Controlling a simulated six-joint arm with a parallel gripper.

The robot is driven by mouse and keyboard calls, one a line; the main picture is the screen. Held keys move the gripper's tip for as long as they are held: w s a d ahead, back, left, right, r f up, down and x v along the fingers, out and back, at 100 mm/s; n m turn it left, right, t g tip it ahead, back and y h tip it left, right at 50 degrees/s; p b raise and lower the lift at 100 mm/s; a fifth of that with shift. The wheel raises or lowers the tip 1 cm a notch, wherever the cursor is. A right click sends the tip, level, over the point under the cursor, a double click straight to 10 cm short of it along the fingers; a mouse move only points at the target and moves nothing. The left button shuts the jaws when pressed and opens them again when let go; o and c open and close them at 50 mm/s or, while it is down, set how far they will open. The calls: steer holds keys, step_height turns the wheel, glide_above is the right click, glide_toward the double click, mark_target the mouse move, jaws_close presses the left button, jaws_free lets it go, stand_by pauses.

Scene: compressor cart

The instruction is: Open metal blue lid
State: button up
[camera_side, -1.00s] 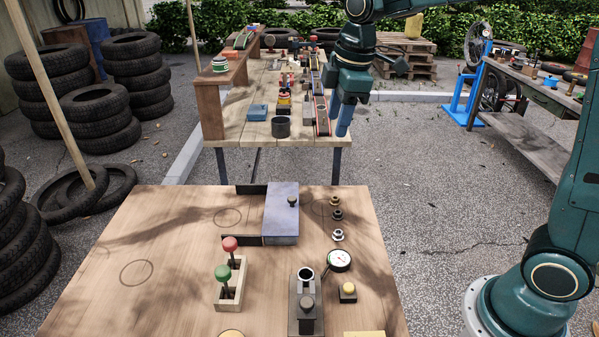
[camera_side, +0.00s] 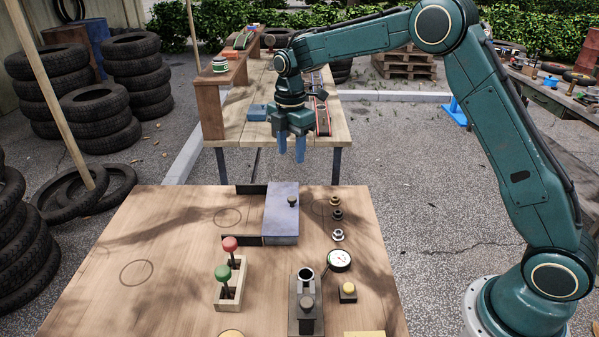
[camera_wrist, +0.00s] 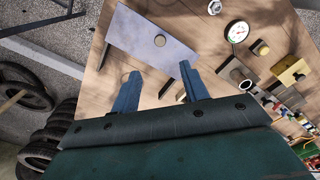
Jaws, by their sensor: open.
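The metal blue lid (camera_side: 282,212) is a flat blue-grey plate on the near wooden table, with a small dark knob (camera_side: 292,201) near its right edge. Black rails or frame edges show to its left. The lid also shows in the wrist view (camera_wrist: 152,42), lying flat with its round knob (camera_wrist: 160,41). My gripper (camera_side: 291,158) hangs pointing down beyond the far edge of the near table, above and apart from the lid. Its two blue fingers (camera_wrist: 158,92) are spread and empty. Nothing of the lid's top is hidden in the side view.
Red and green levers (camera_side: 229,265) stand in front of the lid. The table's left part is bare. A cluttered bench (camera_side: 240,120) stands behind.

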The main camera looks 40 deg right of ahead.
mark_target(292, 198)
step_height(292, 198, down, 14)
steer(key=shift+r, duration=0.1)
stand_by(0.9)
steer(key=shift+c, duration=0.5)
jaws_close()
